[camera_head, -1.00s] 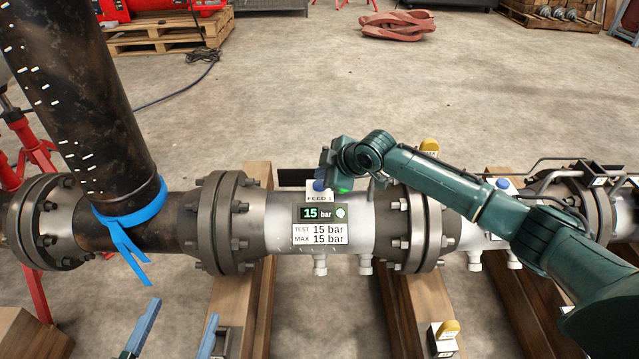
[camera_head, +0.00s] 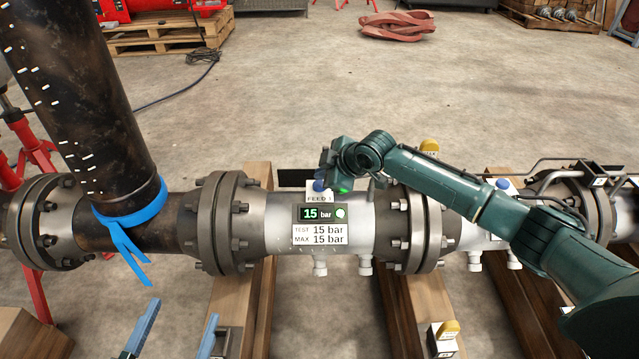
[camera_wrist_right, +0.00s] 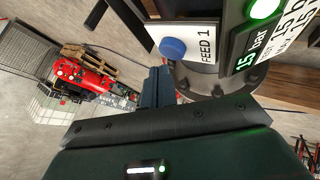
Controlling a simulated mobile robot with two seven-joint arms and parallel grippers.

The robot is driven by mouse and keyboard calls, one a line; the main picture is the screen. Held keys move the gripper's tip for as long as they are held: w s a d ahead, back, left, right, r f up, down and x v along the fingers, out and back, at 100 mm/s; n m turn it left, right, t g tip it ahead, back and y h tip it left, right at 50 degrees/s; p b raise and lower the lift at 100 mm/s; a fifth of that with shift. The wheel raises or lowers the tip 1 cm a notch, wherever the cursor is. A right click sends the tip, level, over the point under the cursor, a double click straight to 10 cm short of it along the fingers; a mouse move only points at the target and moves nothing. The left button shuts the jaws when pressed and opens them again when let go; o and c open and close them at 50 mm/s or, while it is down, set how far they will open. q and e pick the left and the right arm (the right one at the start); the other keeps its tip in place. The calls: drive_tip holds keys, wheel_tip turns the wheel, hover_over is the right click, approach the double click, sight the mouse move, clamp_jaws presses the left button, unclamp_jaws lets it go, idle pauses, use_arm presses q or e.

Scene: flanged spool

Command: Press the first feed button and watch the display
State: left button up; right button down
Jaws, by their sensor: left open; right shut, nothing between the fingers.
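The blue feed button (camera_head: 318,185) sits on the FEED 1 label (camera_head: 320,197) above the display (camera_head: 322,214), which reads 15 bar with a green light beside it. A plate below reads TEST 15 bar, MAX 15 bar. In the right wrist view the blue button (camera_wrist_right: 172,47) shows uncovered, beside the display (camera_wrist_right: 250,60). My right gripper (camera_wrist_right: 158,78) is shut and empty, close to the button; contact cannot be seen. In the head view its fingertips are hidden. My left gripper (camera_head: 183,311) is open and empty at the lower left, in front of the pipe.
A vertical dark pipe (camera_head: 85,100) with a blue strap (camera_head: 130,215) rises at the left. Flanges (camera_head: 228,220) and wooden beams (camera_head: 240,300) flank the spool.

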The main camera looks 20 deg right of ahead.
drive_tip(key=shift+f, duration=0.15)
idle(0.5)
drive_tip(key=shift+f, duration=0.25)
drive_tip(key=shift+f, duration=0.6)
idle(0.8)
drive_tip(key=shift+r+p, duration=0.95)
drive_tip(key=shift+p, duration=0.15)
wheel_tip(320, 180, up, 5)
drive_tip(key=p, duration=0.5)
drive_tip(key=shift+r, duration=0.1)
